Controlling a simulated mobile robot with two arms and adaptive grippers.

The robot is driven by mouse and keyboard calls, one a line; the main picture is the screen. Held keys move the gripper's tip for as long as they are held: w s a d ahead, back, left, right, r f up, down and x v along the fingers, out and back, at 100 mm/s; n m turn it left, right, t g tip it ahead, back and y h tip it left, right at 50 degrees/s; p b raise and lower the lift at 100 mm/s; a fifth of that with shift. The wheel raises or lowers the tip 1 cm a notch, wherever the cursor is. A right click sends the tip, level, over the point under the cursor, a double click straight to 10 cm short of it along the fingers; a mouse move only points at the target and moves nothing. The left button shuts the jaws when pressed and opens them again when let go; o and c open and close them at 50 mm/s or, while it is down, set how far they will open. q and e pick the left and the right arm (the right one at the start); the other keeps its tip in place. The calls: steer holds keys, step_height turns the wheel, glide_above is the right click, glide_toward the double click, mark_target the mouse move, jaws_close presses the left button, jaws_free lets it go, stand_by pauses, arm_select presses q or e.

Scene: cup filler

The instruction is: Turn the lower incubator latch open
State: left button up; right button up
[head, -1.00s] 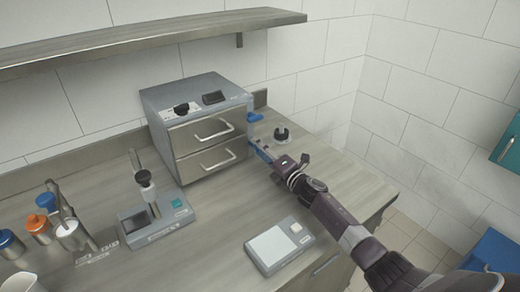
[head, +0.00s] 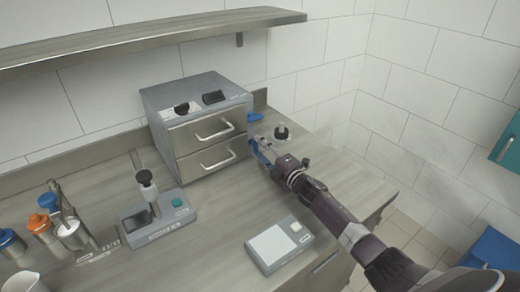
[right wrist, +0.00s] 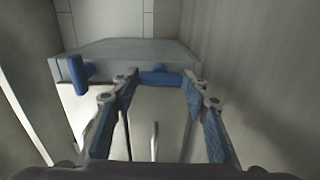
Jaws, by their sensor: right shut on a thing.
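The grey incubator (head: 198,128) stands on the counter with two drawers. The upper blue latch (head: 254,117) sticks out from its right side. The lower blue latch (right wrist: 158,78) lies crosswise between my right fingertips in the right wrist view. The upper latch also shows there (right wrist: 77,76), left of the fingers and clear of them. My right gripper (head: 262,150) is at the incubator's lower right side, shut on the lower latch. Its fingers hide most of that latch in the head view. My left gripper is not in view.
A dark-topped round device (head: 282,131) stands just behind my right gripper. A flat scale (head: 278,246) lies in front of the arm. A stand with a black knob (head: 150,208) and several capped bottles are on the left. A shelf (head: 150,37) hangs above.

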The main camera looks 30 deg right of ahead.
steer(key=o, duration=1.1)
steer(key=s, duration=0.4)
steer(key=s+d, duration=0.1)
steer(key=s, duration=0.7)
steer(key=shift+d, duration=0.4)
steer(key=shift+f, duration=0.1)
